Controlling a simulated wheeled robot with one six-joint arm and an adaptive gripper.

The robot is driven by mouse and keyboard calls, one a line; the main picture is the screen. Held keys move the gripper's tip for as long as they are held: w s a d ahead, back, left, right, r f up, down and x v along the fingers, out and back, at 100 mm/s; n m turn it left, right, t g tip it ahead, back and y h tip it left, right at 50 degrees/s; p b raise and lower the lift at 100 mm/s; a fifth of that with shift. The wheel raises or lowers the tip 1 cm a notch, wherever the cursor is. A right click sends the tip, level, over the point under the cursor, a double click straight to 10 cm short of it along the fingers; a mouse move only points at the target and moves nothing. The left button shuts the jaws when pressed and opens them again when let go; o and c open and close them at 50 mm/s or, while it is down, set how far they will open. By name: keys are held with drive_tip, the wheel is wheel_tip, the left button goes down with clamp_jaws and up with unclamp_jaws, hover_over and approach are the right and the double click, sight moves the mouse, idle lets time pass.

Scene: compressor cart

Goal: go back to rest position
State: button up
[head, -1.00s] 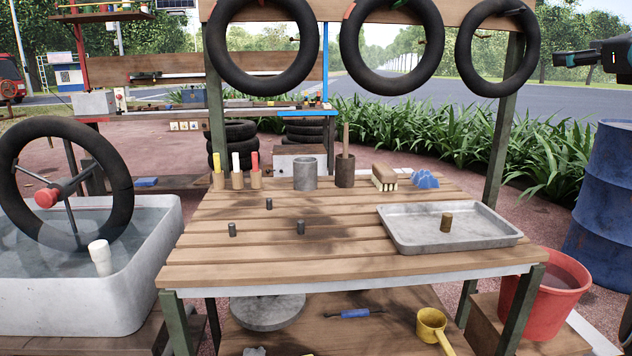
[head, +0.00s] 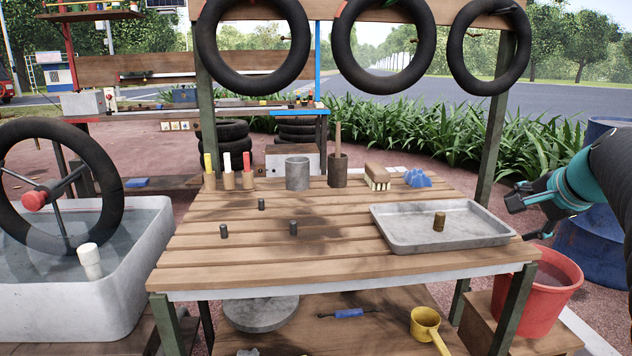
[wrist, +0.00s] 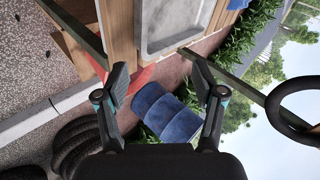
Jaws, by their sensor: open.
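My gripper (head: 527,215) is at the right side of the head view, just off the right edge of the wooden table (head: 240,255). Its fingers point left toward the metal tray (head: 400,240). In the wrist view my gripper (wrist: 168,88) is open, with its two fingers wide apart and nothing between them. The tray (wrist: 160,45) shows above the fingers there. A brown cork-like piece (head: 439,221) stands in the tray. Several small dark valve-like pieces (head: 293,228) stand on the table, apart from my gripper.
A red bucket (head: 545,300) stands below my gripper. A blue barrel (head: 590,245) is behind my arm and shows between the fingers in the wrist view (wrist: 165,110). Tyres (head: 487,45) hang from the beam above. A water tub (head: 130,290) stands at left.

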drive_tip(key=s+a+f+n+g, duration=0.1)
drive_tip(key=s+a+f+n, duration=0.7)
drive_tip(key=s+a, duration=0.2)
drive_tip(key=s+a+f+n+g, duration=0.2)
drive_tip(key=s+a+f+n, duration=0.5)
drive_tip(key=a, duration=0.7)
drive_tip(key=shift+s+a+f+n+g, duration=0.35)
drive_tip(key=shift+s+f, duration=0.85)
drive_tip(key=shift+s, duration=0.7)
